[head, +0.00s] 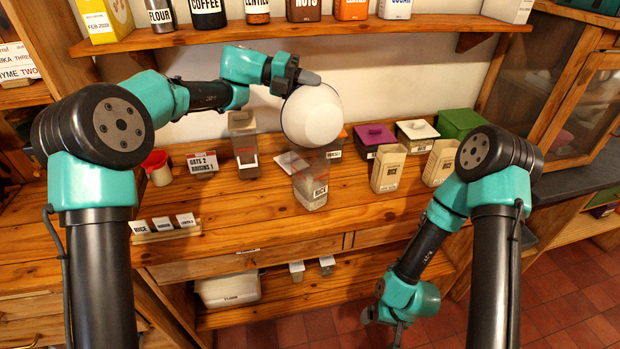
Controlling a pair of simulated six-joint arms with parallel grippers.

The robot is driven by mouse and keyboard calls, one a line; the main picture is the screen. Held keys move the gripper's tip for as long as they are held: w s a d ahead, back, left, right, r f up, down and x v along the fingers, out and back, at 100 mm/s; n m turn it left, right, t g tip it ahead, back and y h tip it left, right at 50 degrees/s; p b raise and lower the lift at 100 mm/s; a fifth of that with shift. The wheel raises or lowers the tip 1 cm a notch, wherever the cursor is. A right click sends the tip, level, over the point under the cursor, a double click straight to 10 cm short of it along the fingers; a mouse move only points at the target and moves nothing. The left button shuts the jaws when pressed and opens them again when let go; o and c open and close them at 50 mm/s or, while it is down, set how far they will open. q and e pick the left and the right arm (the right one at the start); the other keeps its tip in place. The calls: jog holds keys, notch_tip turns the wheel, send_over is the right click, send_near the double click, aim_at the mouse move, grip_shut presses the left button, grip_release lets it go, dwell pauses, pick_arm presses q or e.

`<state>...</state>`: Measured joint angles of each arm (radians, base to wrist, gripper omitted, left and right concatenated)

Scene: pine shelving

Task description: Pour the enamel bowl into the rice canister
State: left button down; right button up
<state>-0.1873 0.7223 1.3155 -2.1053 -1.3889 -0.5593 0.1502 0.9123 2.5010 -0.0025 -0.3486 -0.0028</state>
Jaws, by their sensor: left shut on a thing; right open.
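The white enamel bowl (314,118) is tipped steeply, its outside facing me and a thin dark rim showing on its left edge. My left gripper (306,77) is shut on the bowl at its upper edge and holds it above the counter. The clear canister labelled RICE (311,188) stands on the counter just below the bowl. The bowl's inside is turned away, so I cannot tell what is in it. My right gripper (386,322) is open and empty, low in front of the counter.
Several paper bags and lidded boxes, among them a purple-lidded box (374,136) and a green box (460,124), stand right of the canister. The front counter (250,220) is mostly clear. A shelf (300,32) runs above.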

aim_at(324, 101)
pick_arm(q)
jog(key=shift+w+a+f+n+h, duration=0.1)
jog(key=shift+w+a+n+h, duration=0.1)
jog(key=shift+w, duration=0.2)
jog(key=shift+w+a+n+h, duration=0.1)
jog(key=shift+w+n, duration=0.1)
jog(key=shift+w, duration=0.15)
jog(key=shift+w+f, duration=0.1)
jog(key=shift+w, duration=0.05)
jog(key=shift+w+a+f+n+h, duration=0.1)
jog(key=shift+w+a+n+h, duration=0.2)
jog(key=shift+w, duration=0.15)
dwell(1.3)
jog(key=shift+s+d+r+m+y, duration=0.15)
jog(key=shift+s+d+m+y, duration=0.2)
jog(key=shift+s, duration=0.3)
jog(key=shift+s+d+r+m+y, duration=0.15)
jog(key=shift+s+d+m+y, duration=0.15)
jog(key=shift+s, duration=0.3)
jog(key=s+m, duration=0.1)
jog(key=s, duration=0.1)
jog(key=s+d+m+t+y, duration=0.1)
jog(key=s, duration=0.1)
jog(key=s+d+m+t+y, duration=0.1)
jog(key=s, duration=0.1)
jog(key=shift+s+d, duration=0.2)
jog(key=shift+s, duration=0.05)
jog(key=shift+f, duration=0.1)
